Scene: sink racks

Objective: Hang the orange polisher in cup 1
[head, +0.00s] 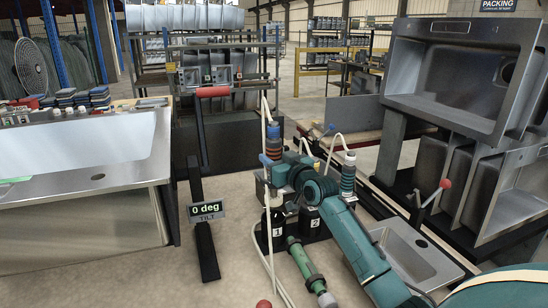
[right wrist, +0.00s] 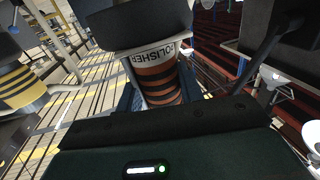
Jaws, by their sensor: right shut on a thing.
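The orange polisher (head: 273,143), banded orange and black, is upright in the head view with a hose rising from its top. In the right wrist view the polisher (right wrist: 160,78) shows its white label and stripes. My right gripper (head: 270,161) is shut on it, holding it above the black cup 1 (head: 277,227). A gap shows between the polisher and the cup. The teal arm partly hides the space around the cups. Cup 2 (head: 312,221) stands just right of cup 1. My left gripper is not in view.
Another striped tool (head: 348,172) with a hose stands right of the arm. A post with a tilt display reading 0 deg (head: 207,210) is left of the cups. A steel sink (head: 85,150) is at left, a small basin (head: 405,255) at right. Racked sinks (head: 460,80) fill the right side.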

